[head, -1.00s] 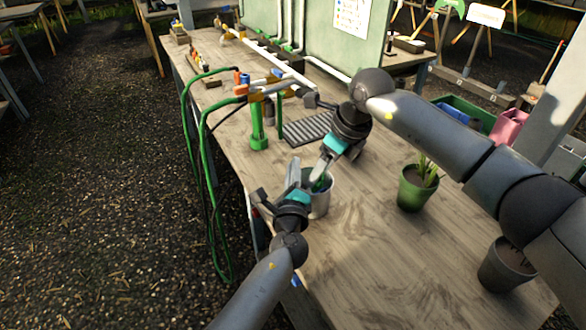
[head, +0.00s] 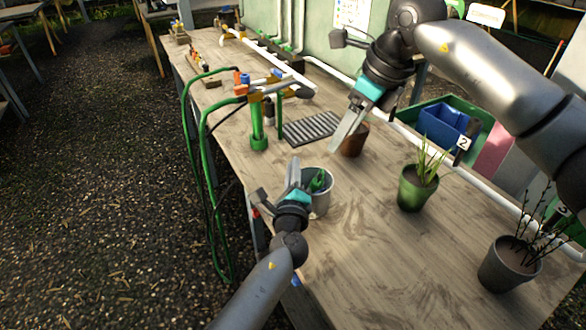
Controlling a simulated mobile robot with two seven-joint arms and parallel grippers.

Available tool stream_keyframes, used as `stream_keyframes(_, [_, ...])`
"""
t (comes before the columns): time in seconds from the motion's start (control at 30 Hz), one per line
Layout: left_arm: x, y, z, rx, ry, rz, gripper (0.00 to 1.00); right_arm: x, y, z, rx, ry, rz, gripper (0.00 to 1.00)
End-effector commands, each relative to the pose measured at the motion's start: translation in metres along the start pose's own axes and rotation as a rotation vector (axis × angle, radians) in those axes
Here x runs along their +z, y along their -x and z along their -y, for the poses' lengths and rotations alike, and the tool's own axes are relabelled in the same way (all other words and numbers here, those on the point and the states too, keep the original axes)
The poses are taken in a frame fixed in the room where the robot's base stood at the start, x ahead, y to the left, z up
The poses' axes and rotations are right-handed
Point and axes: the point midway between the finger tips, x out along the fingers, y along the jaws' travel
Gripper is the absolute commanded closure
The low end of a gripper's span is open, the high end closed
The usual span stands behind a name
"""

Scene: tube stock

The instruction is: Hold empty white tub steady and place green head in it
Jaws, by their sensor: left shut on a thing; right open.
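The white tub (head: 321,203) stands upright near the left edge of the bench. The green head (head: 318,181) is inside it, with its top showing at the rim. My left gripper (head: 294,172) is shut on the tub's near left wall, one finger reaching up beside the rim. My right gripper (head: 346,134) is open and empty, raised above the bench beyond the tub, in front of a brown pot. The lower part of the green head is hidden by the tub wall.
A brown pot (head: 353,144) is partly behind my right gripper. A green pot with a plant (head: 413,191) and a grey pot (head: 504,268) stand to the right. The front bench surface is clear.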

Motion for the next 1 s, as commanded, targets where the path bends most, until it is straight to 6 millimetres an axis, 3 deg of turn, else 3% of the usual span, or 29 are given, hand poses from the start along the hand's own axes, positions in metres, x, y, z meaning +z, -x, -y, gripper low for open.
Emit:
stream_keyframes(0.03, [-0.006,0.003,-0.008,0.013,-0.004,-0.013,1.0,0.0,0.0,0.0,0.0,0.0,0.0,0.33])
stream_keyframes(0.17, [-0.006,0.003,-0.008,0.013,-0.004,-0.013,1.0,0.0,0.0,0.0,0.0,0.0,0.0,0.33])
stream_keyframes(0.2, [-0.006,0.003,-0.008,0.013,-0.004,-0.013,0.88,0.0,-0.001,0.0,0.0,0.0,0.0,0.33])
stream_keyframes(0.5, [-0.004,0.002,-0.005,0.009,-0.003,-0.01,0.54,0.0,-0.001,0.0,0.0,0.0,0.0,0.33])
stream_keyframes(0.8, [-0.003,0.002,-0.003,0.006,-0.002,-0.005,0.54,0.0,-0.001,0.0,0.001,0.0,0.0,0.33])
stream_keyframes(1.0, [-0.003,0.018,-0.004,0.006,0.0,-0.006,0.54,0.0,-0.001,0.0,0.001,0.0,0.0,0.33])
